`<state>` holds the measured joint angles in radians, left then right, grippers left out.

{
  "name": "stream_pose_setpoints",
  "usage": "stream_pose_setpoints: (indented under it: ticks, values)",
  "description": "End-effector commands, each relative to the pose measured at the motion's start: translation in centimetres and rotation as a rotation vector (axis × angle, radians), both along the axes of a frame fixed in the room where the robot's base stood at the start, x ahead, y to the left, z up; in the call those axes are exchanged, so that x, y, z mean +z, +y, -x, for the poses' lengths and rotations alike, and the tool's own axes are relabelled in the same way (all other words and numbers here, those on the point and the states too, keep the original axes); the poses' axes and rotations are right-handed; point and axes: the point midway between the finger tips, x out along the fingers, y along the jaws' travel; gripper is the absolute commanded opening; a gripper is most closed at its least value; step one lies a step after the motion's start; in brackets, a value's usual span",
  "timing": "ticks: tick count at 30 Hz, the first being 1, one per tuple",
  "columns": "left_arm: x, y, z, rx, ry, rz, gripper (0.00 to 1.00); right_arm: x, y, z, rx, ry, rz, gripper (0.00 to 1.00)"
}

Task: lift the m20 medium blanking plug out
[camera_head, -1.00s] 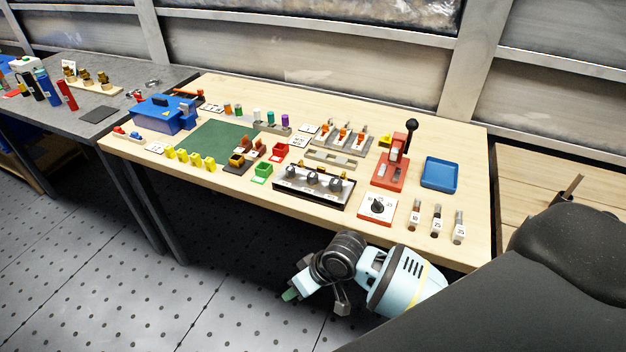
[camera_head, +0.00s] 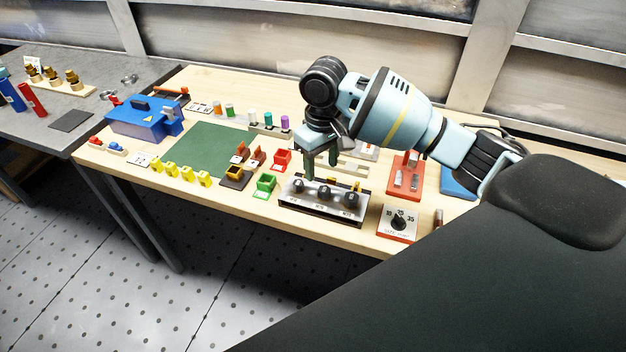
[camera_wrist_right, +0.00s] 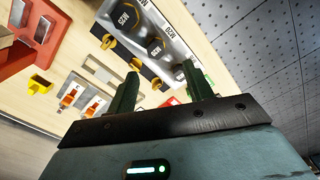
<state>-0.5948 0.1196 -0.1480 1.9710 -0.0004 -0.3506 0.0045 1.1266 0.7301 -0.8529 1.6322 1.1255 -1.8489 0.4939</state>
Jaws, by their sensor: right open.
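A metal-topped holder (camera_head: 296,205) with a dark front stands near the table's front edge and bears three dark round plugs. The middle plug (camera_head: 324,192), in the place that fits the M20 medium blanking plug, sits in the holder. My right gripper (camera_head: 320,168) points down, open and empty, above and just behind the holder's left half. In the right wrist view, its green fingers (camera_wrist_right: 160,70) stand apart, with the middle plug (camera_wrist_right: 155,46) beyond the gap between them. My left gripper is not in view.
Small yellow pieces (camera_wrist_right: 135,65) stand along the holder's back side. My arm hides part of the table's back.

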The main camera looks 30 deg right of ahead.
Motion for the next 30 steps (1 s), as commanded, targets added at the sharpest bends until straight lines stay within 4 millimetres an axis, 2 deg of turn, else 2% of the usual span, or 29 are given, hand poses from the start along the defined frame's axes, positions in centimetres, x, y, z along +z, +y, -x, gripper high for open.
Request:
stream_pose_setpoints:
  ticks: [5,9,14,20,30]
  values:
    - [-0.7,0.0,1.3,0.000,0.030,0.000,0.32,0.0,-0.1,0.0,-0.001,0.003,0.002,0.51]
    - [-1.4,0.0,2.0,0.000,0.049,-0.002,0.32,-0.9,-0.1,0.1,-0.001,0.005,0.001,0.51]
    - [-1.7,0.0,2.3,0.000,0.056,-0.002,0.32,-2.5,-0.1,0.0,-0.001,0.004,0.001,0.51]
    - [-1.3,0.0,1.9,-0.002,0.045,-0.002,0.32,-3.0,-0.2,0.0,-0.001,0.002,0.001,0.51]
    - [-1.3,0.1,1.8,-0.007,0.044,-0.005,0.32,-7.3,-0.7,0.1,0.000,0.002,0.001,0.51]
